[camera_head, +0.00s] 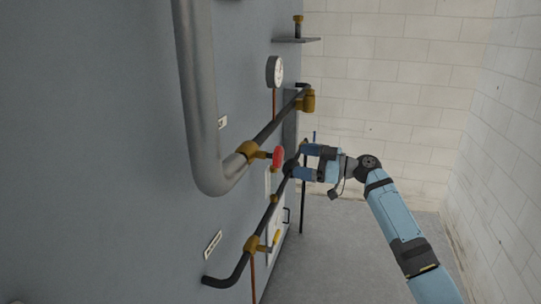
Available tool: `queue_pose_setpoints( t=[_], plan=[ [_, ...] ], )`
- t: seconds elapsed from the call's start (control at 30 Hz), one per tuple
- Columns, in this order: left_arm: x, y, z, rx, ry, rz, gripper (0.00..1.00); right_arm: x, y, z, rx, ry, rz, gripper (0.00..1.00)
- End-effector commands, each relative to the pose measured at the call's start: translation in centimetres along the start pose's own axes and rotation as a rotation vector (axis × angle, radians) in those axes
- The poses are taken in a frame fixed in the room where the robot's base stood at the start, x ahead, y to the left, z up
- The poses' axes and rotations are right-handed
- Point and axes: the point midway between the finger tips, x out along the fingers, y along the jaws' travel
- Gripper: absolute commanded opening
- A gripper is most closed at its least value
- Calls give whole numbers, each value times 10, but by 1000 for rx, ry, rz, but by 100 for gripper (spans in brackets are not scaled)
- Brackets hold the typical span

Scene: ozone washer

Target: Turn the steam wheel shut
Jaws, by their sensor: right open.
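A red handle or wheel (277,157), seen nearly edge-on, sticks out from a brass valve (249,151) on the dark pipe. I cannot tell whether it is the steam wheel. A small dark rounded part (290,168) sits just right of it, at my gripper's tips. My right gripper (300,161) comes in from the right, its blue fingers apart, one above the other, pointing left at the pipes. It is open. Whether the fingers touch the dark part is unclear. My left gripper is out of view.
A thick grey pipe (202,110) bends in front of the grey machine wall (90,150). A gauge (274,71) is above. A lower pipe carries a brass valve with a yellow handle (276,238). Open floor (345,260) lies below my right arm, before white block walls (410,100).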

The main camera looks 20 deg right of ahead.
Motion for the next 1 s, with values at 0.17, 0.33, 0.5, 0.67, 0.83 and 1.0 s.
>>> queue_pose_setpoints(
  t=[0.17,0.33,0.5,0.67,0.83,1.0],
  plan=[
    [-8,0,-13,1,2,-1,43,41,1,-4,3,2,-1,91],
    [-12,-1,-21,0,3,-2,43,73,1,-3,2,0,0,91],
    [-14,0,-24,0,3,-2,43,92,0,-1,1,0,1,91],
    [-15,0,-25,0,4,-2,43,99,0,0,1,-1,1,91],
    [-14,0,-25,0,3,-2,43,99,0,0,1,-1,2,91],
    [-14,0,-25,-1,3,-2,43,99,0,0,1,-1,2,68]
  ],
)
